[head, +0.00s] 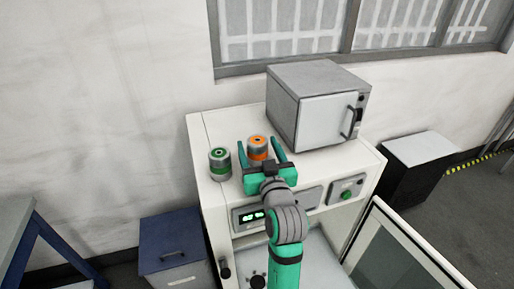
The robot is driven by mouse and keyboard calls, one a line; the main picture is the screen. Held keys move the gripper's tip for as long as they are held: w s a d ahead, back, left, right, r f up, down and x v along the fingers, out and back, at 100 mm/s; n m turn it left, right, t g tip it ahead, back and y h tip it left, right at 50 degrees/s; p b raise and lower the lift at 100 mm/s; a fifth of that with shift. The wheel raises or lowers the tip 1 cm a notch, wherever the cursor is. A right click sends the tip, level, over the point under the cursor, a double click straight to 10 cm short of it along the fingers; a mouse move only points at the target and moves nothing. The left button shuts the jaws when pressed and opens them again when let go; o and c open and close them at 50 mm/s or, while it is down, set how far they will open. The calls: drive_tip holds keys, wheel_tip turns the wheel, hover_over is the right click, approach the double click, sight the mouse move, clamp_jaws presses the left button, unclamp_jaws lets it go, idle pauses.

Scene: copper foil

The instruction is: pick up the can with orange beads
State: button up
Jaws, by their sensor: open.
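The can with orange beads (258,147) stands upright on top of the white cabinet, showing an orange top and an orange band. My gripper (261,149) is open, with its two green fingers pointing away over the cabinet top. In the picture, the orange can shows between the fingertips. I cannot tell from this single view whether the fingers are at the can's height or above it. The lower part of the can is partly hidden behind my gripper. A second can, with green beads (219,163), stands upright just left of the left finger.
The white cabinet (204,135) has a grey box oven (312,106) at its back right, close to the right finger. A blue drawer unit (172,241) stands at the lower left. A dark-fronted cabinet (402,184) stands at the right. The cabinet's back left top is clear.

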drive_tip(key=shift+s, duration=0.25)
drive_tip(key=c, duration=0.6)
drive_tip(key=shift+s+a, duration=0.15)
drive_tip(key=shift+a, duration=0.1)
drive_tip(key=c, duration=0.7)
drive_tip(key=shift+d, duration=0.1)
